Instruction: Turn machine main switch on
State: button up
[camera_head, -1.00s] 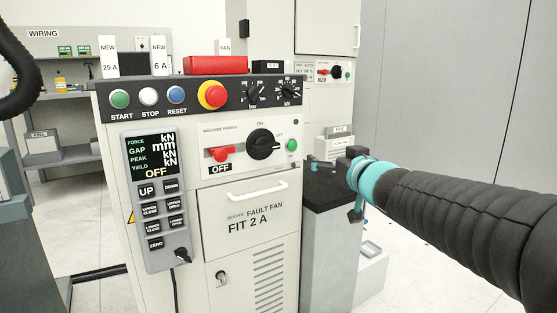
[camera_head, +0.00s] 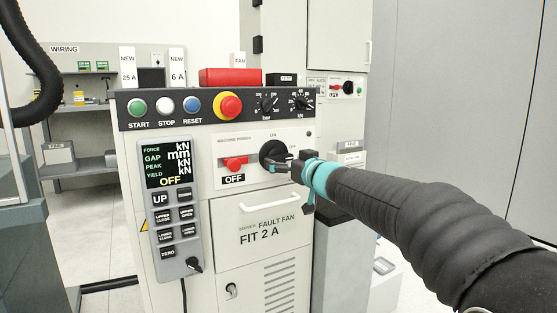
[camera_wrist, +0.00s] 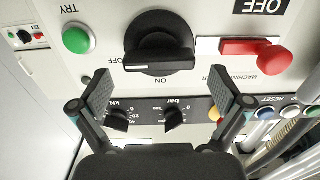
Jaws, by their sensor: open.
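The machine's main switch is a black rotary knob (camera_head: 272,153) on the white front panel, marked ON and OFF. In the wrist view the knob (camera_wrist: 160,42) appears upside down, its grip bar across the picture and its white mark toward the OFF side. My gripper (camera_head: 288,165) is in front of the knob's right side and partly hides it in the head view. In the wrist view my gripper (camera_wrist: 160,92) is open and empty, its fingers apart below the knob in the picture. I see no contact with the knob.
A red lever (camera_head: 235,163) with an OFF sign sits left of the knob. A green button (camera_wrist: 78,38) is on its other side. Gauge knobs (camera_head: 269,104), a red emergency button (camera_head: 229,106) and a hanging control box (camera_head: 172,205) are close by. A drawer handle (camera_head: 268,203) protrudes below.

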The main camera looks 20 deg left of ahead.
aim_at(282, 159)
jog(key=shift+x, duration=1.85)
jog(key=shift+d, duration=0.1)
jog(key=c, duration=1)
